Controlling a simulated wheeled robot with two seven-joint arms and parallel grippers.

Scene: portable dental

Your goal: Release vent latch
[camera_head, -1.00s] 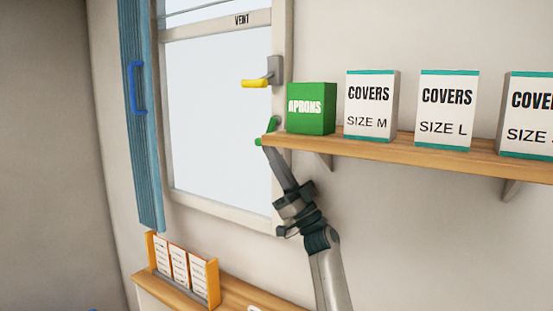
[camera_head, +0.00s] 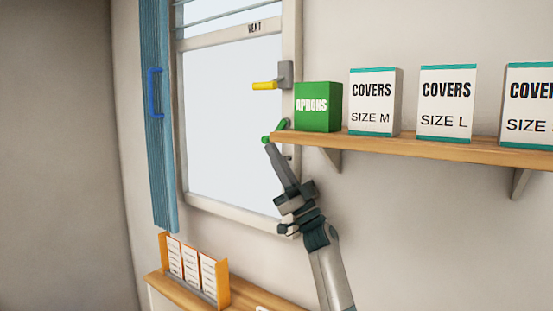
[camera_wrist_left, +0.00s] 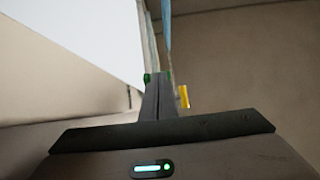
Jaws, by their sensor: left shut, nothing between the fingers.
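A window panel (camera_head: 232,120) carries the label VENT (camera_head: 254,28) on its top rail. A slanted green handle (camera_head: 281,126) is lower on that frame, partly hidden by the shelf end and my fingertips. My left gripper (camera_head: 269,146) is shut and empty, its tips at the green handle's lower end. In the left wrist view, green bits (camera_wrist_left: 147,78) show on both sides of the tips; contact is unclear. My right gripper is out of view.
A wooden shelf (camera_head: 440,150) right of my fingertips holds a green APRONS box (camera_head: 318,107) and several white COVERS boxes (camera_head: 375,103). A blue shutter (camera_head: 158,120) stands left of the window. A lower ledge (camera_head: 185,289) bears an orange card rack (camera_head: 222,283).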

